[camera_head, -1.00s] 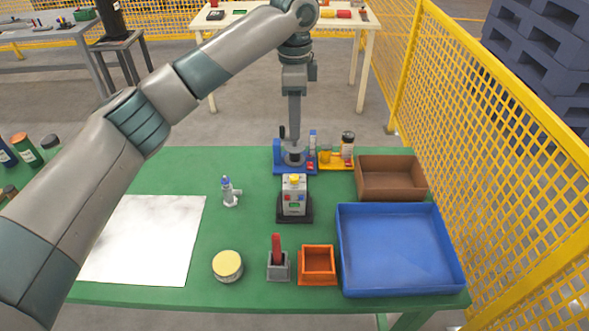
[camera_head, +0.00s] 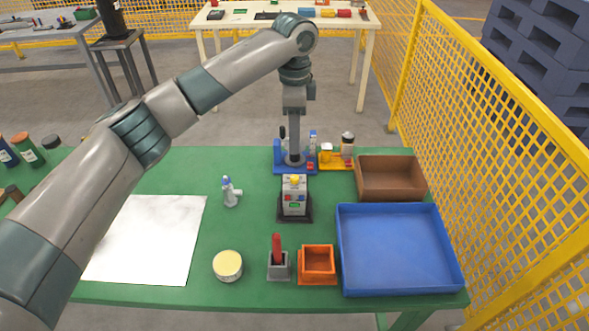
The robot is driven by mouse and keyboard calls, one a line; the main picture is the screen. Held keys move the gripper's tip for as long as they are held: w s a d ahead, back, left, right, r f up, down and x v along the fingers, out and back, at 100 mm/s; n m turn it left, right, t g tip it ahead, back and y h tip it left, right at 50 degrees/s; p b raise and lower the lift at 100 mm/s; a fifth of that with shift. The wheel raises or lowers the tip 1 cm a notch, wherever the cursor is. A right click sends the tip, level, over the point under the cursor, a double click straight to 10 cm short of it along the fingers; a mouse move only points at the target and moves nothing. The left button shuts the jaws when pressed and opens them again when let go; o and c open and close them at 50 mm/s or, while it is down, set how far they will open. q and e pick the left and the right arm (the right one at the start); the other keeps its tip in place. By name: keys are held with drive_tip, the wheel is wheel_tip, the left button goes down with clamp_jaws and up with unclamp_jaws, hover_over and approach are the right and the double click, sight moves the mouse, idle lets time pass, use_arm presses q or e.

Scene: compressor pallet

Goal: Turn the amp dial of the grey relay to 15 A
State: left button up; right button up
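A light grey box (camera_head: 294,206) on a dark base stands at the middle of the green table; it looks like the grey relay. It has a yellow knob on top and small red, blue and green marks on its front. The dial's scale and setting are too small to read. My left gripper (camera_head: 294,162) points down just behind the box, over a blue fixture (camera_head: 281,170) with a grey round part. It appears apart from the yellow knob. Its fingertips are too small to show whether they are open or shut. My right gripper is out of view.
A yellow fixture (camera_head: 327,166), brown bin (camera_head: 392,196), blue tray (camera_head: 342,250) and orange box (camera_head: 317,280) stand to the right. A red-handled item in a grey holder (camera_head: 278,272), round tin (camera_head: 228,265) and small white-grey fitting (camera_head: 231,193) stand nearer or left. Yellow mesh fencing (camera_head: 480,150) bounds the right.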

sight(295, 177)
use_arm(q)
wheel_tip(295, 177, down, 13)
drive_tip(key=p, duration=0.3)
drive_tip(key=shift+p, duration=0.35)
clamp_jaws()
